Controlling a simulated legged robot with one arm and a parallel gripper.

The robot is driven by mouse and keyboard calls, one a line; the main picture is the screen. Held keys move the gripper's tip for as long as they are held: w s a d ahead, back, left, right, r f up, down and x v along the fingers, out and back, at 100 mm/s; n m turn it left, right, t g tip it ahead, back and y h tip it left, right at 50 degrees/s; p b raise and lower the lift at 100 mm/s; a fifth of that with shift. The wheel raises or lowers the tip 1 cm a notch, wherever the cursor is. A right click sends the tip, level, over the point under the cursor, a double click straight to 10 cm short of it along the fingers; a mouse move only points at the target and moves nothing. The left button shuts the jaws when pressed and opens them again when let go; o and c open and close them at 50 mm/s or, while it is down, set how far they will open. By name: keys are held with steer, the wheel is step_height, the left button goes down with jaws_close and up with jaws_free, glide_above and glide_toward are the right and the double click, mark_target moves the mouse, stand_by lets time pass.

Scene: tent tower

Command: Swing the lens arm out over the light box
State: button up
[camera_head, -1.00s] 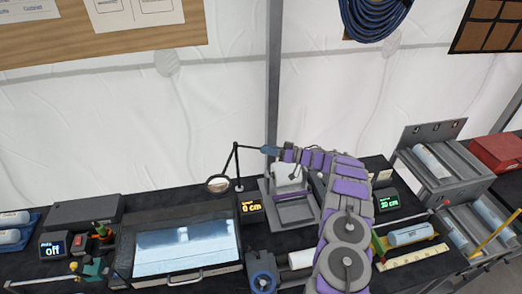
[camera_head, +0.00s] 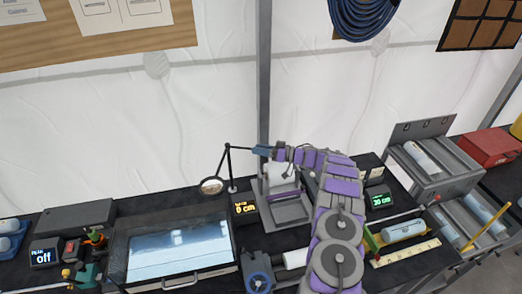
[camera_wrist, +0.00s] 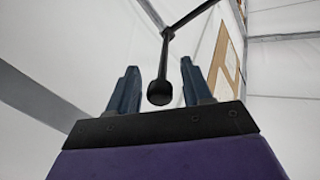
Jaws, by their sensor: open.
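The lens arm (camera_head: 228,165) is a thin black jointed arm on a post behind the light box's right corner. Its round lens (camera_head: 211,186) hangs near the back right edge of the light box (camera_head: 180,250), not over its middle. My gripper (camera_head: 262,151) is at the top of the lens arm, at its right end. In the wrist view, my gripper (camera_wrist: 155,88) is open, with a dark finger on each side of a black rounded knob (camera_wrist: 160,92) on a rod of the lens arm. The knob sits between the fingers, with gaps visible on both sides.
A display reading 0 cm (camera_head: 245,208) stands right of the light box. A display reading off (camera_head: 44,254) and small tools are at left. The tent wall is close behind.

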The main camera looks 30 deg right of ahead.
steer(key=b+v, duration=0.1)
steer(key=v, duration=1.6)
steer(key=shift+d, duration=0.2)
steer(key=shift+s, duration=0.1)
